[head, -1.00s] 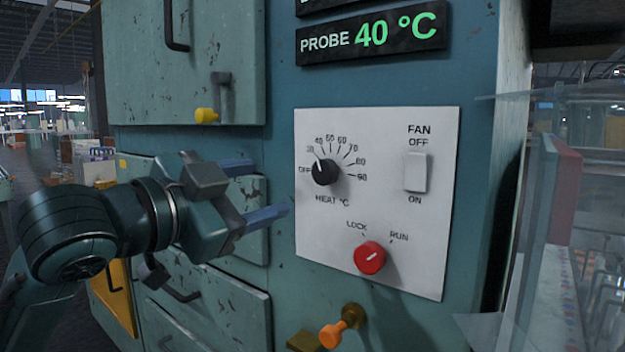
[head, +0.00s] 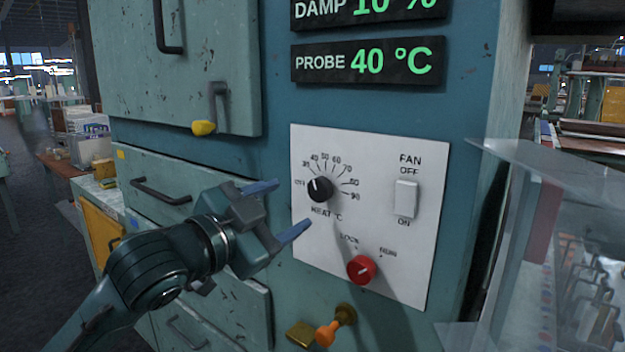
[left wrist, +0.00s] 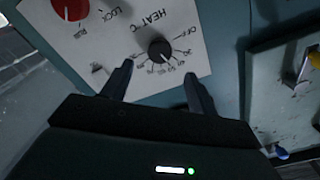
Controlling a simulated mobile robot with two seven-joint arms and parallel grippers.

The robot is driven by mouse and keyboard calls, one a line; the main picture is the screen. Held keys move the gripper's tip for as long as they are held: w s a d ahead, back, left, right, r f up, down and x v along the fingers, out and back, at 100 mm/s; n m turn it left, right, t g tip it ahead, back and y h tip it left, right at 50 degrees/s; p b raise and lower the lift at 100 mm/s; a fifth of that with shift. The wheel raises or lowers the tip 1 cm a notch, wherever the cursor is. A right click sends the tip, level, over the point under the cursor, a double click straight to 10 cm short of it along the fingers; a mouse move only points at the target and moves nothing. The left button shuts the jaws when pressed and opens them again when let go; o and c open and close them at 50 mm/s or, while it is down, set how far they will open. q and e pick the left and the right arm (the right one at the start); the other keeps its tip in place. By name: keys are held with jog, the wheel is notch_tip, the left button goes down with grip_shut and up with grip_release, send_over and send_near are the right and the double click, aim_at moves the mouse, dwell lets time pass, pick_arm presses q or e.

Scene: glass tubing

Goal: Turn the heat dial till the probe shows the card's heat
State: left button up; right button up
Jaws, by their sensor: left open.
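The heat dial (head: 320,189) is a black knob on a white panel (head: 432,190). Its white mark points up and slightly left, around the low numbers; I cannot read it exactly. The probe display (head: 370,62) reads 40 °C in green. I see no card. My left gripper (head: 287,208) is open and empty, its blue-grey fingers just left of and below the dial, apart from it. In the left wrist view the dial (left wrist: 160,50) lies beyond and between the open fingertips (left wrist: 158,72). My right gripper is not in view.
A red LOCK/RUN knob (head: 361,269) sits below the dial, its mark slanting up right. A white fan switch (head: 405,199) is to the right. An orange knob (head: 328,334), a yellow-tipped handle (head: 204,128) and drawer handles stick out nearby. Clear sheets (head: 500,240) stand at right.

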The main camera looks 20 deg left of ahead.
aim_at(316, 191)
pick_arm(q)
jog(key=p+x, duration=0.1)
jog(key=x, duration=0.7)
jog(key=shift+f, duration=0.1)
jog(key=c, duration=1)
